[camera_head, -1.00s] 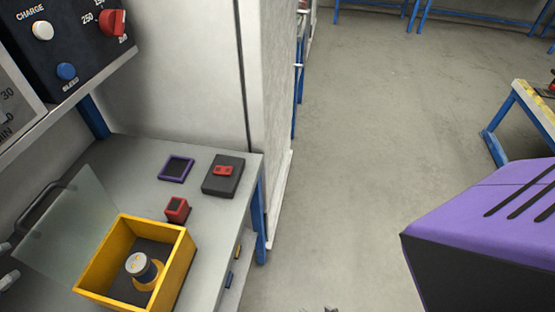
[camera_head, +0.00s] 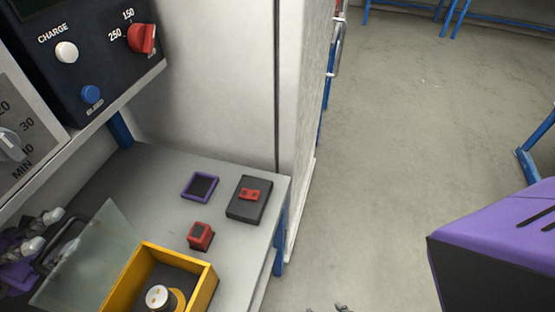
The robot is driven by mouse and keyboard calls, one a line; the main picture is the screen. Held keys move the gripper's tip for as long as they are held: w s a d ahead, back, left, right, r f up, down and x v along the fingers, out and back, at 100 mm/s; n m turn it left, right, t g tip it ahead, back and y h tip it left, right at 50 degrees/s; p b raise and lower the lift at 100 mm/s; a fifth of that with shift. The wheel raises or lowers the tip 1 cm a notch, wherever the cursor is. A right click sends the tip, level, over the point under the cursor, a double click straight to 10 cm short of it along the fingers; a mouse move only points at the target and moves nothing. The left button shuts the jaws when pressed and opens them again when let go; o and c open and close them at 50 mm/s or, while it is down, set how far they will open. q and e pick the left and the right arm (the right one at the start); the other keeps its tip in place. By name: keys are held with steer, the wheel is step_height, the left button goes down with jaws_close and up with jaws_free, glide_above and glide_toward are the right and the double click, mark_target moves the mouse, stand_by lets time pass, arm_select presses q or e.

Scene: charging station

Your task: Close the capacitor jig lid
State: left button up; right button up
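The jig is a yellow open-topped box (camera_head: 207,285) on the grey bench, cut off by the bottom edge. Its clear lid (camera_head: 92,262) stands open, leaning back to the left, with a dark handle (camera_head: 70,232) on its far-left edge. A capacitor (camera_head: 158,297) with a pale top stands inside the box. My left gripper (camera_head: 42,231) is beside the lid's handle, its two grey fingertips apart; I cannot tell if it touches. Only the tips of my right gripper (camera_head: 330,308) show at the bottom edge, away from the bench.
A red block (camera_head: 201,236), a purple-framed square (camera_head: 200,187) and a dark case with a red piece (camera_head: 247,200) lie on the bench (camera_head: 150,180). A control panel (camera_head: 95,50) with knobs overhangs at upper left. Open floor (camera_head: 400,150) lies to the right.

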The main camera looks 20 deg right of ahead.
arm_select(q)
steer(key=shift+s+d, duration=0.1)
steer(key=shift+d, duration=0.05)
steer(key=shift+c, duration=0.6)
jaws_close()
arm_select(e)
steer(key=shift+s+d+f, duration=0.1)
steer(key=shift+s+d, duration=0.05)
steer(key=shift+s, duration=0.6)
steer(key=shift+s, duration=0.1)
